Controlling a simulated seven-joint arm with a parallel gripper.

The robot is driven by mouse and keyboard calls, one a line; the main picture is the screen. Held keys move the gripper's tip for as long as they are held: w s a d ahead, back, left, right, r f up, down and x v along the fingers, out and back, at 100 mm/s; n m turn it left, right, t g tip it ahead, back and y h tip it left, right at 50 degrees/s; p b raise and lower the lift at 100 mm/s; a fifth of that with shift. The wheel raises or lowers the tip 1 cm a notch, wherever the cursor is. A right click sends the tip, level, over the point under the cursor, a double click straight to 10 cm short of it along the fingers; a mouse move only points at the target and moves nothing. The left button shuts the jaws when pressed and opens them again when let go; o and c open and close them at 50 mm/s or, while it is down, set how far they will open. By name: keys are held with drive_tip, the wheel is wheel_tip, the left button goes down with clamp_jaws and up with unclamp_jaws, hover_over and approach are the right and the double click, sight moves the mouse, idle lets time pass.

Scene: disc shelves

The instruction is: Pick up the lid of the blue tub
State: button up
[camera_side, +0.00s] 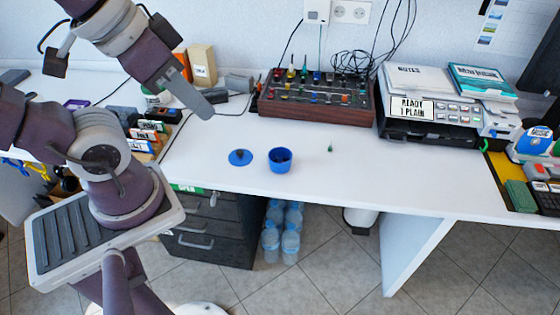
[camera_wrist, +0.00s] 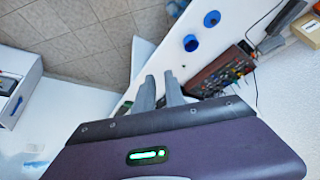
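The blue lid (camera_side: 240,158) lies flat on the white table, left of the tub in the side view, with a small dark knob on top. The blue tub (camera_side: 281,162) stands upright and uncovered beside it, a small gap apart. In the wrist view the lid (camera_wrist: 211,18) is near the top edge and the tub (camera_wrist: 190,43) is just below-left of it. My gripper (camera_side: 208,113) is above the table, up and left of the lid, apart from it. In the wrist view my gripper (camera_wrist: 161,78) shows two fingers with an empty gap between them.
A wooden-sided panel with coloured knobs (camera_side: 315,114) stands behind the tub. A printer (camera_side: 430,125) is at the back right. A small green item (camera_side: 330,149) lies right of the tub. Cardboard boxes (camera_side: 202,66) are at the back left. The table around the lid is clear.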

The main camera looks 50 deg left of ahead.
drive_tip(key=o, duration=0.8)
drive_tip(key=shift+c, duration=0.2)
drive_tip(key=w+a+f+n+g, duration=0.2)
drive_tip(key=w+a+n, duration=0.15)
drive_tip(key=w, duration=0.55)
drive_tip(key=n+g, duration=0.4)
drive_tip(key=n, duration=0.5)
hover_over(240, 152)
drive_tip(key=f, duration=2.9)
drive_tip(key=shift+w+d, duration=0.25)
drive_tip(key=shift+d, duration=0.15)
drive_tip(key=f, duration=0.5)
drive_tip(key=a+f, duration=0.1)
drive_tip(key=f, duration=0.1)
drive_tip(key=shift+s+f, duration=0.3)
drive_tip(key=shift+f, duration=0.05)
